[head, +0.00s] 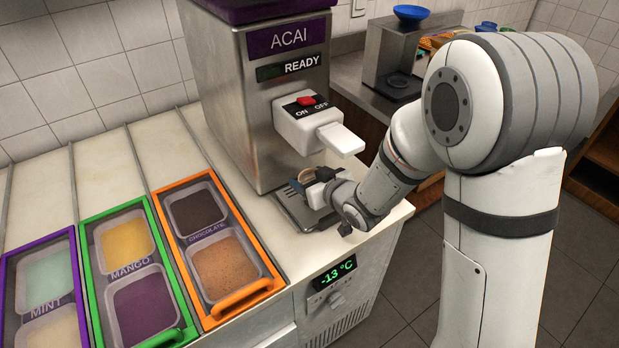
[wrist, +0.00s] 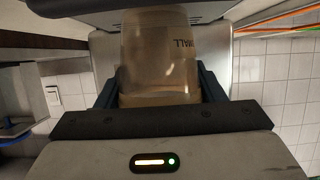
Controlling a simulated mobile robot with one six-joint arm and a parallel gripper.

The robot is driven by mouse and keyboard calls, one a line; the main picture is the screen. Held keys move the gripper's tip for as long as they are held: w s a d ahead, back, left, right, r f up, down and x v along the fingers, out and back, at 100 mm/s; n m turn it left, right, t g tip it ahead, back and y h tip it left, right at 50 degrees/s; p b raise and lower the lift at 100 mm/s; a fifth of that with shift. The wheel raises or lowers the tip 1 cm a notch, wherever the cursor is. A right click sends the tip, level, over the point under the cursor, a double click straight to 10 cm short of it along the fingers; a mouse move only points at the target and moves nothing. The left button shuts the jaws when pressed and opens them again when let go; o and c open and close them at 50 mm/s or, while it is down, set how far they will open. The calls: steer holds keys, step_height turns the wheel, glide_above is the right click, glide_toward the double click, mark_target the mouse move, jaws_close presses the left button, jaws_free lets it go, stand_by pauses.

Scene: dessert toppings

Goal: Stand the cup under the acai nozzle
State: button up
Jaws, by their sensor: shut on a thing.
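The acai machine (head: 240,110) stands on the counter with a READY label and a red switch. Its white nozzle block (head: 341,140) juts out at the front, above a metal drip tray (head: 294,212). My gripper (head: 308,182) is low in front of the machine, above the tray and below the nozzle. In the wrist view my gripper (wrist: 160,88) is shut on a translucent tan cup (wrist: 158,62) with dark lettering on its side. The cup is mostly hidden behind my gripper in the head view. I cannot tell whether its base touches the tray.
Framed topping tubs stand on the left of the counter: orange (head: 262,288), green (head: 180,335) and purple (head: 75,255). A metal machine with a blue bowl (head: 411,13) stands on the back counter. The counter's front edge is close to my arm.

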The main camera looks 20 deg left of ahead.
steer(key=shift+f, duration=0.2)
steer(key=o, duration=1)
steer(key=shift+r, duration=0.15)
steer(key=shift+r, duration=0.25)
steer(key=v, duration=0.4)
steer(key=b+v, duration=0.1)
steer(key=v, duration=0.4)
steer(key=shift+s+d+f, duration=0.15)
steer(key=shift+d+f, duration=0.05)
steer(key=shift+s+f+b, duration=0.1)
steer(key=shift+b, duration=0.9)
steer(key=shift+s+b, duration=0.1)
steer(key=shift+b, duration=0.45)
steer(key=b+v, duration=0.2)
steer(key=b, duration=0.1)
steer(key=shift+d+r+b, duration=0.2)
steer(key=shift+r+b, duration=0.1)
steer(key=shift+b, duration=0.1)
